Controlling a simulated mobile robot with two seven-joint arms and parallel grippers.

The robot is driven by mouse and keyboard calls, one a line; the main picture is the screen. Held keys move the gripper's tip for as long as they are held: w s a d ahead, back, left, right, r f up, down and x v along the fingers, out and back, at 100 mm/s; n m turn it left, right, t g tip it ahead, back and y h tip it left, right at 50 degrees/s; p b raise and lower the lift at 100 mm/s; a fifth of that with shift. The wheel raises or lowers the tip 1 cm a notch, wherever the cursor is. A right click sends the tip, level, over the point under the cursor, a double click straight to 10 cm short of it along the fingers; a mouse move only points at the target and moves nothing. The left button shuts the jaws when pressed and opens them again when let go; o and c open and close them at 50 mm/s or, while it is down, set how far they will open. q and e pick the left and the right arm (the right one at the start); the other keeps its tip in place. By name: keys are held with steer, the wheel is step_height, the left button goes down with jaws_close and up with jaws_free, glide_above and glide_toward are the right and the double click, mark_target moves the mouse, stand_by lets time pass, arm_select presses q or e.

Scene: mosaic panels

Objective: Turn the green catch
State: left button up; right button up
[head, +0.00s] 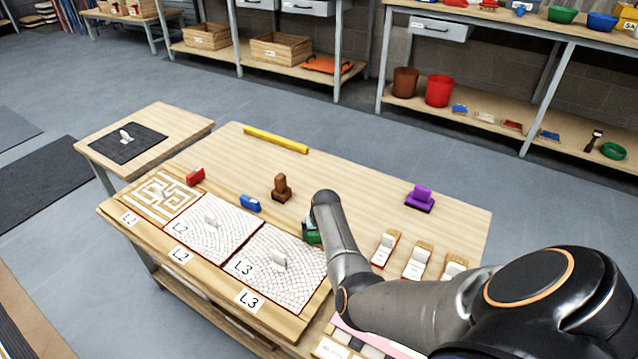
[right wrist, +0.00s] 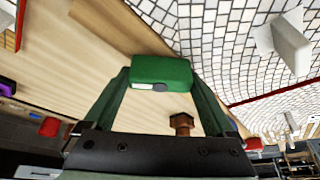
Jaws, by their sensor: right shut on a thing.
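The green catch (right wrist: 162,70) is a small rounded green block with a grey round spot on its near face. In the right wrist view it sits between the two dark green fingers of my right gripper (right wrist: 160,80), which is shut on it. In the head view the green catch (head: 310,236) shows only as a small green patch at the edge of panel L3 (head: 318,262), largely hidden by my right arm. The exact angle of the catch is hard to tell. My left gripper is not in view.
A brown catch (head: 281,188), a blue catch (head: 250,203) and a red catch (head: 195,176) stand along the panels' far side. Panel L2 (head: 190,235) lies left of L3. A purple block (head: 420,197) stands to the right. A yellow bar (head: 275,140) lies at the back.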

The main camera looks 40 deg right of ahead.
steer(key=n, duration=0.1)
steer(key=n+y+p, duration=0.1)
steer(key=shift+s+d+r+n, duration=0.1)
steer(key=shift+d+n, duration=0.05)
steer(key=shift+n, duration=0.25)
steer(key=shift+n+y, duration=0.4)
steer(key=shift+n, duration=0.5)
steer(key=n+y, duration=0.1)
steer(key=n, duration=0.2)
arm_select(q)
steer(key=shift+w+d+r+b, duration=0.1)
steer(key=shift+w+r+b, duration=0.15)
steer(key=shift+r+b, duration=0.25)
arm_select(e)
steer(key=shift+n+y, duration=0.4)
steer(key=shift+n, duration=0.4)
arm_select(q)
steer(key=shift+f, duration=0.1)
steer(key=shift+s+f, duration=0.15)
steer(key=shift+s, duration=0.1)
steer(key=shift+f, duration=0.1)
arm_select(e)
steer(key=o, duration=1.1)
steer(key=shift+c, duration=0.2)
